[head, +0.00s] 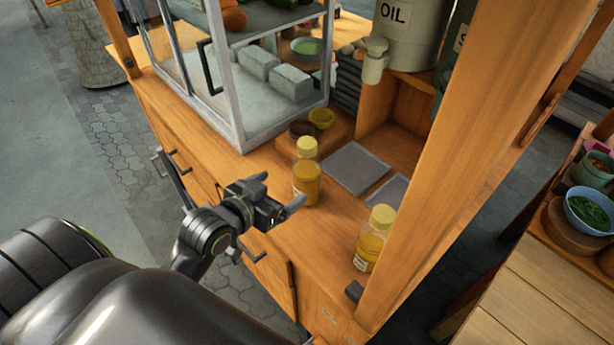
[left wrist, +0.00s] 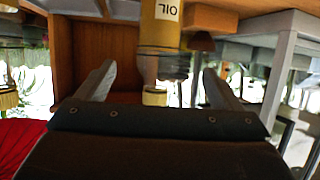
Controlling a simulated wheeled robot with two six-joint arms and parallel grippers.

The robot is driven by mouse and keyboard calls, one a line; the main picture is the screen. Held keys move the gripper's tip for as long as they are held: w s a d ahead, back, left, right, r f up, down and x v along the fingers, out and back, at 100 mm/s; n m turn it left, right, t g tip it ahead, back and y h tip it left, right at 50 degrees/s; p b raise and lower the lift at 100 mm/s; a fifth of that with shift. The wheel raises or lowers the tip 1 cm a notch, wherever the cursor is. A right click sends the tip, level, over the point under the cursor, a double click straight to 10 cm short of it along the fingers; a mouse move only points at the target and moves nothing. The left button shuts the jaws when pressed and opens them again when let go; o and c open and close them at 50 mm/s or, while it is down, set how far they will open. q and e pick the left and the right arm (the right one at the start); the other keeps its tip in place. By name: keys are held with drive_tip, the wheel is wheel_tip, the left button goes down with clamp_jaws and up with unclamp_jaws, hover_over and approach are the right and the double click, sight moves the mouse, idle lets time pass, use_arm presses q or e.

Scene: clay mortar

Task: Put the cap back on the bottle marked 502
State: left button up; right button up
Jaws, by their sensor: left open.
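Two amber bottles with yellow tops stand upright on the wooden counter in the head view. One bottle (head: 306,184) is near the middle, close to the glass case; the other bottle (head: 369,248) is nearer the front, beside the wooden post. Both look capped. Their labels are too small to read, so I cannot tell which is marked 502. I see no loose cap. My left gripper (head: 280,192) is open and empty, just left of the middle bottle, over the counter's edge. Its spread fingers (left wrist: 160,82) also show in the left wrist view. My right gripper is not in view.
A glass case (head: 237,100) stands behind. An OIL canister (head: 408,35) is at the back. A thick post (head: 455,165) blocks the right side.

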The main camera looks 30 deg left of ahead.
sight(298, 178)
use_arm(q)
drive_tip(key=x, duration=0.6)
drive_tip(key=shift+w, duration=0.15)
drive_tip(key=shift+f, duration=0.1)
drive_tip(key=shift+w+p, duration=0.15)
drive_tip(key=shift+p, duration=0.15)
drive_tip(key=shift+f+p+x, duration=0.1)
drive_tip(key=shift+p+x, duration=0.15)
drive_tip(key=shift+x, duration=1)
drive_tip(key=shift+f+p+x, duration=0.15)
drive_tip(key=shift+p+x, duration=0.05)
drive_tip(key=shift+x, duration=1.05)
drive_tip(key=shift+d, duration=0.1)
drive_tip(key=c, duration=1.3)
